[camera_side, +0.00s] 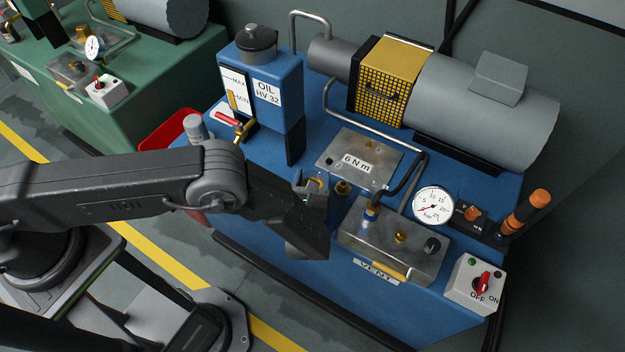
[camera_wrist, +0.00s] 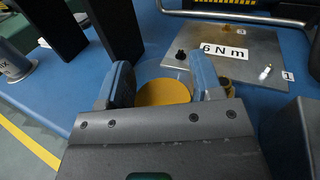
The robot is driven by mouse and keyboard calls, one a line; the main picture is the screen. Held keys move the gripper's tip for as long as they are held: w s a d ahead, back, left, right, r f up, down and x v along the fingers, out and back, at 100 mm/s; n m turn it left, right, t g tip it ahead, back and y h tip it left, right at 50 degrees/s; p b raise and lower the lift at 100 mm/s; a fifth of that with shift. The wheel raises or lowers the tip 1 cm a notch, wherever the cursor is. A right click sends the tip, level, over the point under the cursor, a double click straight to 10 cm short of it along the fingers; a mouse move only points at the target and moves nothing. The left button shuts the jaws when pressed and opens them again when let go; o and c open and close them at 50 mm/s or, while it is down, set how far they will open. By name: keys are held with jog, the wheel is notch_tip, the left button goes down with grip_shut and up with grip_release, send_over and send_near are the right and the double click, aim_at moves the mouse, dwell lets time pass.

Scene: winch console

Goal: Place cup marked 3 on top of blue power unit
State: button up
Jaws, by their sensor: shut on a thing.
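My gripper (camera_wrist: 163,84) is shut on a cup (camera_wrist: 165,93). In the wrist view the cup looks clear-walled with a round amber middle, and it sits between my two blue-grey fingers. No number shows on it. In the side view my gripper (camera_side: 314,186) is at the front part of the blue power unit (camera_side: 225,232), left of the metal block marked VENT. I cannot tell whether the cup touches the blue top.
A metal plate marked 6 Nm (camera_side: 345,165) with small fittings lies just behind my gripper. The oil tank (camera_side: 265,85), VENT block (camera_side: 385,240), pressure gauge (camera_side: 433,206) and pipes stand close. A red tray (camera_side: 165,131) and a grey cylinder (camera_side: 197,130) are at left.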

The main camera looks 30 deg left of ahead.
jog(key=shift+f, duration=0.45)
jog(key=o, duration=1)
jog(key=shift+f, duration=0.1)
jog(key=shift+o, duration=0.2)
jog(key=v, duration=1.2)
